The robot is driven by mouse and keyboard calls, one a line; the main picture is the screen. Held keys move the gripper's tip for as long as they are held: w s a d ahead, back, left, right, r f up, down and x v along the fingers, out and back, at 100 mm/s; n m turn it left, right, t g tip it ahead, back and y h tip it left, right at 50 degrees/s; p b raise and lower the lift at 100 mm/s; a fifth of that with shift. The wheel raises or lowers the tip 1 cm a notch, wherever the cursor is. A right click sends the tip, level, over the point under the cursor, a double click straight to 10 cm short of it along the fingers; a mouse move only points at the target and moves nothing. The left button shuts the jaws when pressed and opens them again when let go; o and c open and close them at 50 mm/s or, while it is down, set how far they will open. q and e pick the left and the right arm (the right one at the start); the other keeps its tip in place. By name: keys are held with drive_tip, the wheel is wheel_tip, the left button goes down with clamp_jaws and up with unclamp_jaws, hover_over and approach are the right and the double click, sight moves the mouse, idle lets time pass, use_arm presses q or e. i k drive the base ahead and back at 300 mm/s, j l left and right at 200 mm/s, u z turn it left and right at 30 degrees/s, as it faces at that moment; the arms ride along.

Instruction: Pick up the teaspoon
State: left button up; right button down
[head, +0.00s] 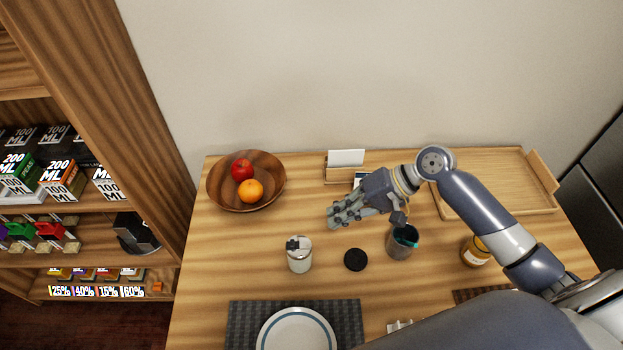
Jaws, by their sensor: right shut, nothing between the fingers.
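I cannot make out a teaspoon for certain. A dark grey cup (399,246) stands right of the table's middle with something teal at its rim, too small to identify. A pale jar (299,262) stands left of it with a small dark piece at its top; I cannot tell what that piece is. My right gripper (334,217) comes in from the right and points left, above the table behind the jar and cup. Its fingers are shut and empty. My right arm hides part of the table's right side. My left gripper is out of view.
A wooden bowl (221,194) holds a red apple (241,169) and an orange (250,191). A black disc (355,260) lies between jar and cup. A wooden tray (505,179), an amber jar (475,252) and a plate (296,334) on a mat (240,325) surround them. Shelves stand left.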

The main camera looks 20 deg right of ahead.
sight(399, 240)
drive_tip(key=k+j, duration=0.2)
drive_tip(key=k, duration=0.3)
drive_tip(key=k+j, duration=0.2)
drive_tip(key=k, duration=0.25)
drive_tip(key=k+j, duration=0.2)
drive_tip(key=k, duration=0.3)
